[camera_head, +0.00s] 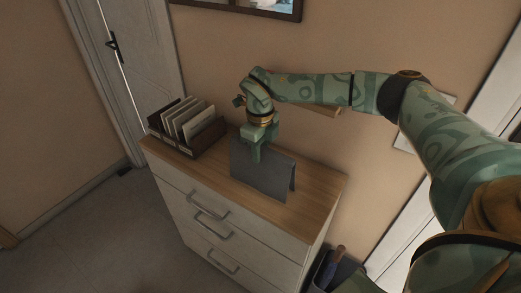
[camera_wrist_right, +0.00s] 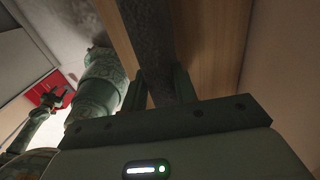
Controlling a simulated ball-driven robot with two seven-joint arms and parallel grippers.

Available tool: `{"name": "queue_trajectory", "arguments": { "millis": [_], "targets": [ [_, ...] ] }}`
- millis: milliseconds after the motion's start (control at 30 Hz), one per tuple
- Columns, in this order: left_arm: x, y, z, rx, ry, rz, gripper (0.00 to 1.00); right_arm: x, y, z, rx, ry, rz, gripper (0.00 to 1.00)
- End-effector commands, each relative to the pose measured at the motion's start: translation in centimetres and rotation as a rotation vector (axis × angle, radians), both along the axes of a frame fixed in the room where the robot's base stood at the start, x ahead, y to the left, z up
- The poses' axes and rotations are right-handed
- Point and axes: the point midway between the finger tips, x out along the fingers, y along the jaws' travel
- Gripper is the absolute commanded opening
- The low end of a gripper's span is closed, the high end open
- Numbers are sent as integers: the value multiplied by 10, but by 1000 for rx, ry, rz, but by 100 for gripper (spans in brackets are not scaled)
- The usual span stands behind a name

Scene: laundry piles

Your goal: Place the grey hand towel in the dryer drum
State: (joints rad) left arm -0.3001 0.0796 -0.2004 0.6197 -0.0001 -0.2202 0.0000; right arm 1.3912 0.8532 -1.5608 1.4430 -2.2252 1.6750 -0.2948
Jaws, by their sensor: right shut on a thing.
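The grey hand towel (camera_head: 262,172) hangs folded over like a tent at the wooden top of a white dresser. Its lower edge is at or just above the wood; I cannot tell whether it touches. My right gripper (camera_head: 257,150) points down from above and is shut on the towel's upper edge. In the right wrist view the towel (camera_wrist_right: 150,40) runs between the two fingers (camera_wrist_right: 162,88). What looks like my left gripper (camera_wrist_right: 60,98) shows small at the left of that view, near a red patch; its jaws are unclear. No dryer drum is in view.
The dresser (camera_head: 325,190) has several drawers with handles. A dark organizer (camera_head: 190,140) with upright folders stands left of the towel. A dark bin (camera_head: 335,270) with a handled item stands right of the dresser. A door (camera_head: 125,60) is at left; floor (camera_head: 110,235) there is clear.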

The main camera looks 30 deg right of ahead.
Motion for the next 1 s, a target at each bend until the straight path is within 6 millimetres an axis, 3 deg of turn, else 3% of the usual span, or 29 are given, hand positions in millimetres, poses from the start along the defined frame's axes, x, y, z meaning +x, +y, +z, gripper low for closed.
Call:
{"name": "queue_trajectory", "arguments": {
  "millis": [200, 233, 300, 667, 767, 1000],
  "targets": [
    [0, 0, 0, 0, 0, 0, 50, 0, 0, -1, 0, 0, 0, 1],
    [0, 0, 0, 0, 0, 0, 50, 0, 0, -2, 0, 0, 0, 31],
    [0, 0, 0, 0, 0, 0, 50, 0, 0, -1, 0, 0, 0, 50],
    [0, 0, 1, 1, 0, 0, 50, 0, 0, 5, 0, -1, 0, 50],
    [1, 0, 4, 0, -2, 0, 50, 1, 1, 21, 1, -4, 0, 50],
    [2, 0, 13, 0, -5, 0, 50, 0, 1, 79, 1, -5, -1, 50]
  ]
}}
